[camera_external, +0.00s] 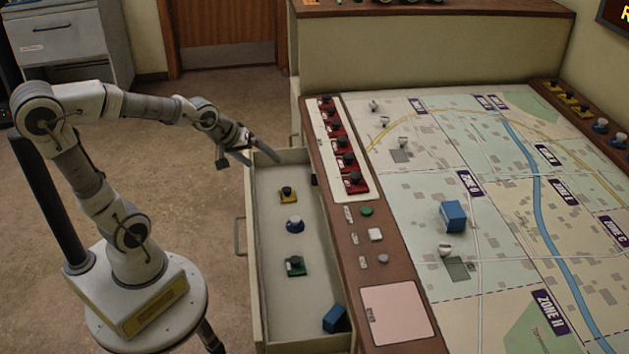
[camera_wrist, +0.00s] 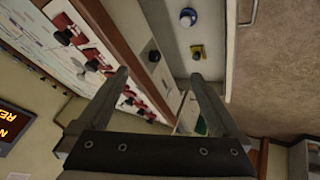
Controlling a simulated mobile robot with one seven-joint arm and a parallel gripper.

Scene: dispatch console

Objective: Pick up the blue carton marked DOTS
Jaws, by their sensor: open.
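Two blue boxes are in the external view, and no lettering can be read on either. One blue box (camera_external: 453,216) sits on the map table (camera_external: 400,285), right of centre. The other blue box (camera_external: 334,319) lies tilted in the near end of the open drawer (camera_external: 270,220). My gripper (camera_external: 249,161) is open and empty at the drawer's far left corner, well away from both boxes. The wrist view shows its two spread fingers (camera_wrist: 160,75) with nothing between them. Neither blue box can be made out in the wrist view.
The drawer also holds a yellow piece (camera_external: 287,194), a round blue piece (camera_external: 295,225) and a green piece (camera_external: 294,265). A row of red pieces (camera_external: 344,145) lines the table's left edge. A white cup-like piece (camera_external: 445,250) stands beside the box on the map.

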